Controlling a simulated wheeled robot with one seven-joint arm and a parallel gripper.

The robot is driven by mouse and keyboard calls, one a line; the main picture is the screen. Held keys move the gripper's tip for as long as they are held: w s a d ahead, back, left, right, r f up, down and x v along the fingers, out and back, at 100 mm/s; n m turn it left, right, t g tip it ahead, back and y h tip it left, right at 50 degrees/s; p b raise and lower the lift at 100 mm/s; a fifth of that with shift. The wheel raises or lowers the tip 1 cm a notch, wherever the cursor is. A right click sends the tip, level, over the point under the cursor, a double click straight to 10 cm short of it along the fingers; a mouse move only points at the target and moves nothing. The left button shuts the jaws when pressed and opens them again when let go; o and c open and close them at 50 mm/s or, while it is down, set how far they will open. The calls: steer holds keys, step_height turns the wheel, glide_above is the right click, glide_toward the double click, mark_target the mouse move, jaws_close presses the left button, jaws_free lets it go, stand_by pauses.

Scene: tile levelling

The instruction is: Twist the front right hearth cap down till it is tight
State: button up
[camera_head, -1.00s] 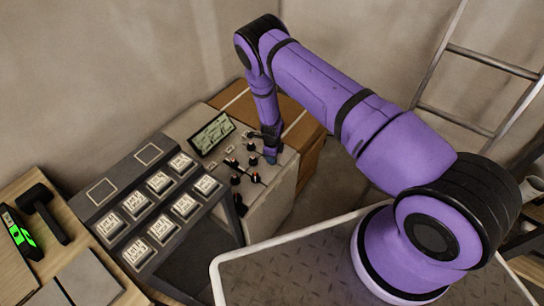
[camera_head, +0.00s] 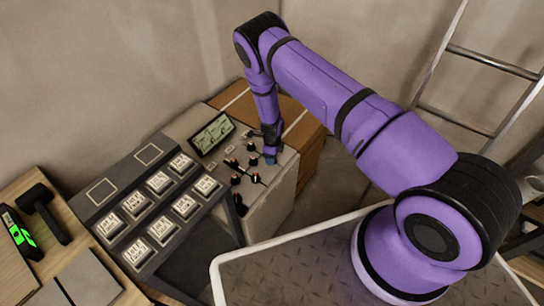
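More caps (camera_head: 251,148) stand further back. My gripper (camera_head: 270,158) points down at the right side of the hearth top, close to the right-hand caps. Its fingertips are small and partly hidden, so I cannot tell whether they touch or hold a cap. Which cap is the front right one is not clear from here.
A panel with a green display (camera_head: 212,133) stands behind the caps. A ladder (camera_head: 480,62) leans at the right.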

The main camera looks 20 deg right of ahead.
step_height(320, 180, up, 10)
steer(key=shift+r, duration=0.1)
stand_by(0.4)
step_height(320, 180, up, 30)
steer(key=a+n+t+y, duration=0.1)
steer(key=n+y, duration=0.1)
steer(key=n, duration=0.5)
steer(key=s+d+r+n+t+y, duration=0.1)
steer(key=s+r+n, duration=0.4)
steer(key=r, duration=0.4)
steer(key=s+d+r+n+t, duration=0.1)
steer(key=s+r+n, duration=0.1)
steer(key=s+r, duration=0.6)
steer(key=s+d+r+n+h, duration=0.1)
steer(key=s+d+r+n, duration=0.1)
steer(key=s, duration=0.6)
steer(key=s+d+r+n+t+h, duration=0.1)
steer(key=s+d+r+n, duration=0.1)
steer(key=s+r+n, duration=0.3)
steer(key=s+d+r+n+t+h, duration=0.1)
steer(key=s+r, duration=0.4)
steer(key=s, duration=0.6)
steer(key=d+n, duration=0.1)
steer(key=n, duration=0.1)
steer(key=shift+s+r+n, duration=0.35)
steer(key=shift+n, duration=0.05)
